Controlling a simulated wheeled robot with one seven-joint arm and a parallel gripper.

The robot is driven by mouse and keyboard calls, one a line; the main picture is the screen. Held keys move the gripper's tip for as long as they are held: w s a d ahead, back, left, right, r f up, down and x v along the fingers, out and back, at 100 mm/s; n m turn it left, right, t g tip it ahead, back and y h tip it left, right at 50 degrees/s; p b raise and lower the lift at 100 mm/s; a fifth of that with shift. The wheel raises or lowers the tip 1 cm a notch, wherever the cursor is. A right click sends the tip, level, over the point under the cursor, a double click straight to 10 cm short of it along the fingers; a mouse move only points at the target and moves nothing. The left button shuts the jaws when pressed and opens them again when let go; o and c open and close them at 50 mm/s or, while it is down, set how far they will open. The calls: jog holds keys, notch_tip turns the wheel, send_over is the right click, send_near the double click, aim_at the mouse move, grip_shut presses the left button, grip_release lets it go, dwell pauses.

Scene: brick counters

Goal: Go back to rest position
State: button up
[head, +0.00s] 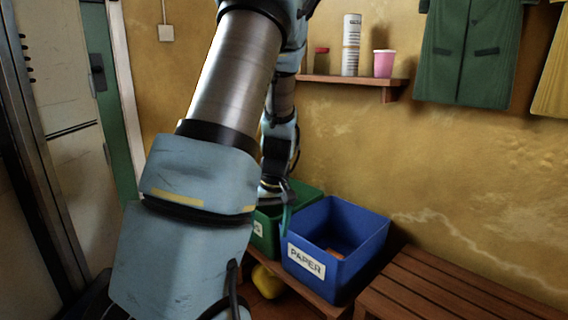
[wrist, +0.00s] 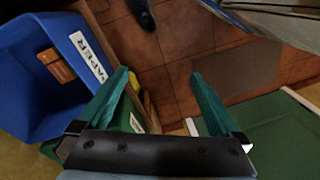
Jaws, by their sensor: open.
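My gripper (wrist: 158,82) shows in the wrist view with its two teal fingers spread apart and nothing between them. In the head view it hangs at the end of my arm (head: 280,130), over the green bin (head: 301,188) and beside the blue bin (head: 362,222), mostly hidden by the arm. The blue bin has a PAPER label and holds a brown item (wrist: 56,66). The green bin is partly hidden by my arm, and its label is mostly covered.
Above, a wall shelf (head: 345,80) holds a jar, a tall can and a pink cup (head: 384,64). A green coat (head: 465,55) hangs at right. Tiled floor (wrist: 180,50) is open beyond the fingers.

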jog(key=s+a+r+m+t+h, duration=0.25)
jog(key=s+r+m, duration=0.3)
jog(key=s, duration=0.55)
jog(key=w+d+r+p+v, duration=0.1)
jog(key=w+p+v, duration=0.2)
jog(key=p+v, duration=1)
jog(key=w+d+p+v, duration=0.1)
jog(key=w+p+v, duration=0.1)
jog(key=p+v, duration=1)
jog(key=s+b+x, duration=0.1)
jog(key=b+x, duration=0.7)
jog(key=b, duration=0.1)
jog(key=s+a+f+b+x, duration=0.1)
jog(key=s+b+x, duration=0.1)
jog(key=b+x, duration=0.7)
jog(key=shift+s+a+g+y, duration=0.15)
jog(key=shift+a+g+y, duration=0.05)
jog(key=shift+g+y, duration=0.2)
jog(key=shift+r, duration=0.15)
notch_tip(320, 180, up, 18)
jog(key=p, duration=1.8)
